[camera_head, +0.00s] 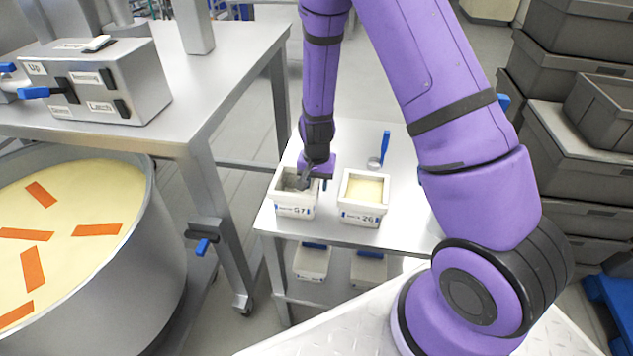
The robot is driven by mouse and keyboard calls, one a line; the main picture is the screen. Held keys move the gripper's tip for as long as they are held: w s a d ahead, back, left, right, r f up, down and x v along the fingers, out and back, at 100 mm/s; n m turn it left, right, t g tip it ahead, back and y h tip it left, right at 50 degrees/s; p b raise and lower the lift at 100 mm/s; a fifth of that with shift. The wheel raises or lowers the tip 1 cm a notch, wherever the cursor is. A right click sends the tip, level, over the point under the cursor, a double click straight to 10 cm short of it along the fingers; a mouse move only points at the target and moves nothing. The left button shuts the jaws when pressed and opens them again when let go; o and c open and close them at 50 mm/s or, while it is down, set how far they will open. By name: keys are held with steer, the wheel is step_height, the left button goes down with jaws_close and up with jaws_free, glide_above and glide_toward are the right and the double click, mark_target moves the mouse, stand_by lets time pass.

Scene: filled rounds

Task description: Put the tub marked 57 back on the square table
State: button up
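The tub marked 57 (296,211) is a small whitish open box with a label on its front. It is at the left front of the pale square table (385,148), upright; I cannot tell whether it rests on the top or hangs just above it. My gripper (314,182) is at this tub's right wall, pointing down, with one dark finger over the tub's inside and another part just outside the wall. Whether the fingers pinch the wall is too small to tell. The tub's inside is partly hidden by my gripper.
A cream-filled tub marked 26 (361,216) stands close to the right. A blue-handled tool (380,152) lies behind it. Two tubs (311,262) (369,268) sit on the shelf below. A steel table, large vat (150,270) and stacked grey crates (575,150) flank the area.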

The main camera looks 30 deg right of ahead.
steer(key=shift+r, duration=0.1)
steer(key=s+r+n+t, duration=0.1)
steer(key=s+r+n, duration=0.15)
steer(key=r, duration=2.05)
steer(key=s+d+r+n+t, duration=0.1)
steer(key=s+r+n+t, duration=0.1)
steer(key=s+r, duration=0.7)
steer(key=s+d+r+n+t, duration=0.1)
steer(key=s+r+n+t, duration=0.1)
steer(key=s+r, duration=0.7)
steer(key=s, duration=0.5)
steer(key=shift+s+d+r+n, duration=0.15)
steer(key=shift+s+n, duration=0.05)
steer(key=shift+n, duration=0.15)
